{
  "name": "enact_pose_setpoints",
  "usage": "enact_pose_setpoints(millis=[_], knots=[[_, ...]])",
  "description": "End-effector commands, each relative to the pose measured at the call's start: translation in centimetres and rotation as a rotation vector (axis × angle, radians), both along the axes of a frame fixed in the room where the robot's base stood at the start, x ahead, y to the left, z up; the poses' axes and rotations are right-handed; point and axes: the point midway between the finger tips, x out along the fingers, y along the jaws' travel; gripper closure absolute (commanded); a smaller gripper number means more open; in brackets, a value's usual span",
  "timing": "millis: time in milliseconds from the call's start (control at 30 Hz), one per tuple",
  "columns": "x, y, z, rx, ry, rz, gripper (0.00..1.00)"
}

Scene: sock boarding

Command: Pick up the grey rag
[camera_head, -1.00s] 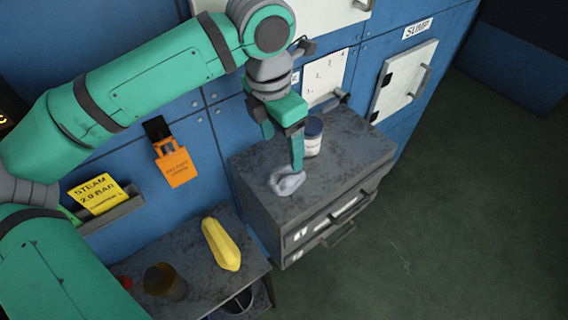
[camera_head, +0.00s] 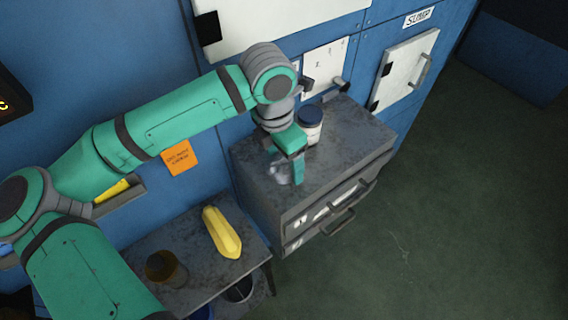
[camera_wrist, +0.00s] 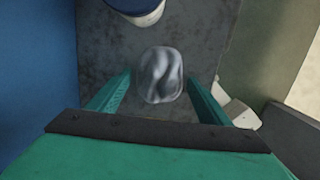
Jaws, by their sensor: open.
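The grey rag (camera_wrist: 160,75) lies crumpled on top of the drawer cabinet (camera_head: 340,150). In the wrist view it sits between and slightly beyond the two fingertips, with a gap on each side. My gripper (camera_head: 285,176) points down over the cabinet top, open and empty, with its fingers on either side of the rag. In the head view the rag (camera_head: 279,174) is partly hidden behind the fingers. I cannot tell the exact height of the fingertips above the surface.
A white jar with a blue lid (camera_head: 310,124) stands close behind the rag, and also shows in the wrist view (camera_wrist: 138,10). A lower table (camera_head: 200,284) holds a yellow object (camera_head: 221,232) and a brown jar (camera_head: 166,269). The blue wall is close behind the cabinet.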

Motion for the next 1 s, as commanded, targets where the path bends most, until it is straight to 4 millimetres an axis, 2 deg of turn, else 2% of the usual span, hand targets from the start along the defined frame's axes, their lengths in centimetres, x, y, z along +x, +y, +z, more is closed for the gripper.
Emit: enact_pose_setpoints(millis=[133,300,733,867,1000], knots=[[0.0,0.0,0.0,0.000,0.000,0.000,0.31],[0.0,0.0,0.0,0.000,0.000,0.000,0.71],[0.0,0.0,0.6,0.000,0.000,0.000,0.73],[0.1,0.0,1.7,0.002,-0.001,0.000,0.73],[-0.4,0.3,3.8,0.002,-0.001,-0.001,0.73]])
